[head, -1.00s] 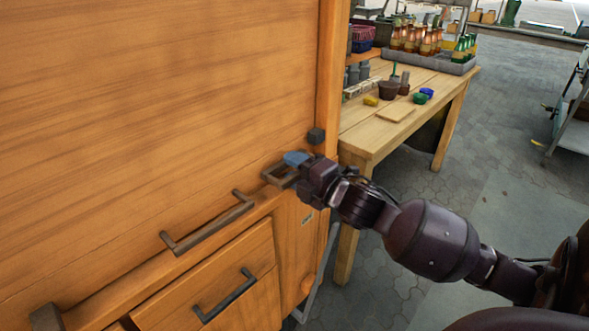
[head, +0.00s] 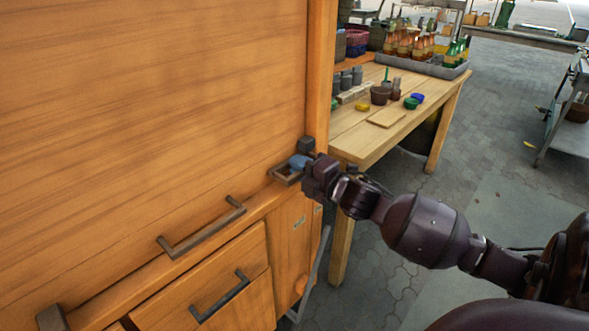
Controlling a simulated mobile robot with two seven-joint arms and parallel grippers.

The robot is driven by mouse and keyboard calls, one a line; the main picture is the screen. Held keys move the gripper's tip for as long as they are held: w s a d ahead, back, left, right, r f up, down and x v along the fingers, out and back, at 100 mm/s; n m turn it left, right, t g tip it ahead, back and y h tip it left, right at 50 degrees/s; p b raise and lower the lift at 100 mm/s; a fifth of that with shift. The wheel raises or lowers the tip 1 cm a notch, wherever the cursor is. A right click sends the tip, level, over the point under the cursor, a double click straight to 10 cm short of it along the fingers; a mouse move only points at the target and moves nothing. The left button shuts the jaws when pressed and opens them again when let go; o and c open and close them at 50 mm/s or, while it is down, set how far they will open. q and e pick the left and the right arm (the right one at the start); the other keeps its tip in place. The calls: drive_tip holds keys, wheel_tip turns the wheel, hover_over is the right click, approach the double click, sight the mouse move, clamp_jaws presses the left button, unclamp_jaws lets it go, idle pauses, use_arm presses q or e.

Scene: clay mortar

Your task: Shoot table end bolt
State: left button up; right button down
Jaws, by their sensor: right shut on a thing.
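A brown rectangular loop (head: 284,174), which looks like the bolt's handle, sits at the right end of the cabinet's ledge. My right gripper (head: 305,168) is shut at the loop's right side, with a blue piece (head: 298,161) between it and the loop. The exact grip is hidden by the gripper body. A dark square block (head: 306,146) is fixed at the cabinet's right edge, just above and right of the blue piece. I cannot tell whether the bolt's tip enters it. My left gripper is not in view.
The wooden cabinet (head: 150,110) fills the left, with bar handles (head: 203,229) below. A wooden workbench (head: 365,140) stands close behind my right arm, bearing pots, a board (head: 386,118) and a grey tray of bottles (head: 435,68).

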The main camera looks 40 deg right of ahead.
drive_tip(key=shift+d, duration=0.3)
drive_tip(key=c, duration=1.1)
unclamp_jaws()
drive_tip(key=shift+d, duration=0.2)
drive_tip(key=shift+o, duration=0.2)
drive_tip(key=shift+a, duration=0.1)
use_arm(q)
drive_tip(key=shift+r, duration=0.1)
use_arm(e)
drive_tip(key=shift+s, duration=0.1)
use_arm(q)
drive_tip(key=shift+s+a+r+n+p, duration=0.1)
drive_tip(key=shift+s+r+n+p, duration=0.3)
drive_tip(key=shift+p, duration=0.75)
use_arm(e)
drive_tip(key=s, duration=1)
drive_tip(key=shift+s+d, duration=0.3)
drive_tip(key=shift+d, duration=0.1)
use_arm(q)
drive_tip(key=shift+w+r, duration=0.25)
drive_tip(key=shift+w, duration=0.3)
